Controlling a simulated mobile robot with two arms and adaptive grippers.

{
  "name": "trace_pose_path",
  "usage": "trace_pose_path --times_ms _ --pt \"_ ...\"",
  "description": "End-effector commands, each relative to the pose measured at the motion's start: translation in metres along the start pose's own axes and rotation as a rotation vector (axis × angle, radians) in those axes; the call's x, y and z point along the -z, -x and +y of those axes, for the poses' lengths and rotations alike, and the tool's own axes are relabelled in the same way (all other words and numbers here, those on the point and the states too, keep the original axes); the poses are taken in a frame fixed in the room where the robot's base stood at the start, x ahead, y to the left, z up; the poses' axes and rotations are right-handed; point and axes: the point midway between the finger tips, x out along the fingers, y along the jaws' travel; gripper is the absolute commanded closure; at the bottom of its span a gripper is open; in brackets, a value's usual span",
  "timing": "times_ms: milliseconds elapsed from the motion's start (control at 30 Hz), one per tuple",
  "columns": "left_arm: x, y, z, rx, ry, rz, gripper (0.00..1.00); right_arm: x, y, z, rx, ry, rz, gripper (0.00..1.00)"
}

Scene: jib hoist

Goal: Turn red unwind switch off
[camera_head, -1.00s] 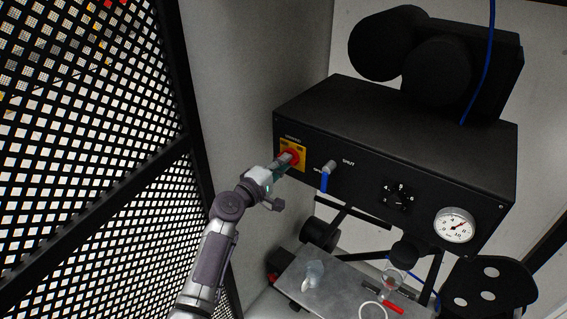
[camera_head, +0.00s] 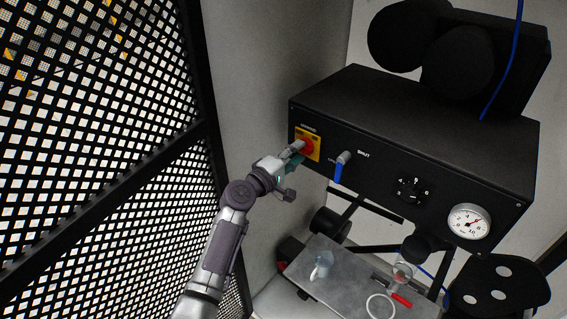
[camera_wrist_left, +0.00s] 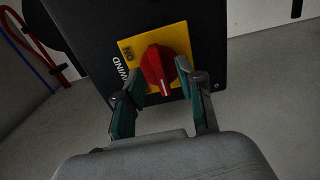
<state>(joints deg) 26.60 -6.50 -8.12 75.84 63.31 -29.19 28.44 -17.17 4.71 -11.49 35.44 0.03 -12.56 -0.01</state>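The red unwind switch (camera_head: 307,147) is a rotary knob on a yellow plate (camera_head: 315,156) at the left end of the black control box. My left gripper (camera_head: 296,155) is at the switch. In the left wrist view my left gripper (camera_wrist_left: 166,86) is open, one finger on each side of the knob's lower part, with gaps showing. The right finger is close to the knob; I cannot tell whether it touches. My right gripper is not in view.
The black control box (camera_head: 420,145) also carries a blue-handled valve (camera_head: 339,170), a small dial (camera_head: 409,190) and a white gauge (camera_head: 468,221). A metal table (camera_head: 335,287) stands below. A perforated black screen (camera_head: 95,130) is on the left.

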Motion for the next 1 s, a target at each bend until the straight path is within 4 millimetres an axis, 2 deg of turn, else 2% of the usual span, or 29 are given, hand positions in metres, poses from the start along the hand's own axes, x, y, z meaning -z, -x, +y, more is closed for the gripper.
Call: trace_pose_path --times_ms 300,500,700,1000 --pt "0.001 0.064 -0.002 0.003 0.000 0.002 0.62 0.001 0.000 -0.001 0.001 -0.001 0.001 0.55" --pt "0.001 0.098 -0.002 0.003 0.000 0.001 0.62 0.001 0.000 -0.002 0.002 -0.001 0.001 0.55" --pt "0.000 0.112 -0.001 0.002 0.002 0.001 0.62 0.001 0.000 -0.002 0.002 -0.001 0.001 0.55" --pt "0.000 0.112 -0.001 0.002 0.002 0.001 0.62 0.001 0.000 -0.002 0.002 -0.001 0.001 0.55"
